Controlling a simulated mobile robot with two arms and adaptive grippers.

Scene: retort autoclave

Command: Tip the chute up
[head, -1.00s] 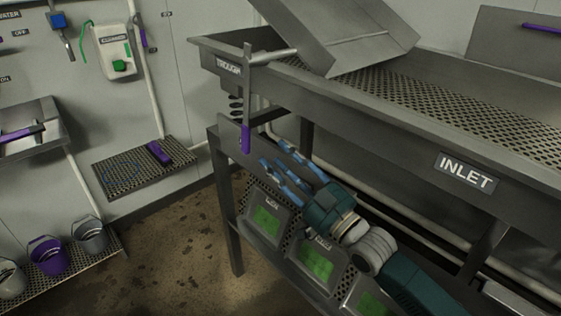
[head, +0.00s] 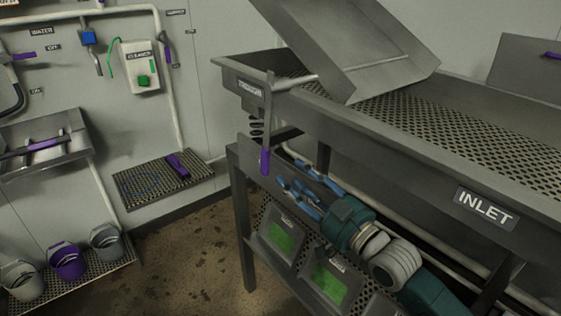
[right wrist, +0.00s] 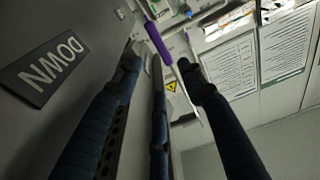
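The chute (head: 345,45) is a grey metal tray, tilted over the perforated trough (head: 440,125). A lever with a purple handle (head: 264,161) hangs down at the trough's left end; a rod joins its top to the chute. My right gripper (head: 296,180) is open and empty, just to the right of and below the purple handle. In the right wrist view the handle (right wrist: 158,40) shows beyond and between the spread dark fingers (right wrist: 165,75); I see no contact. A DOWN label (right wrist: 52,70) is on the panel beside the fingers. My left gripper is out of view.
Below the trough, a frame carries panels with green screens (head: 285,238) close under my right arm. The INLET label (head: 486,207) is on the trough's side. Several buckets (head: 66,262) and a wall shelf (head: 150,190) are at the left. Open floor lies between.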

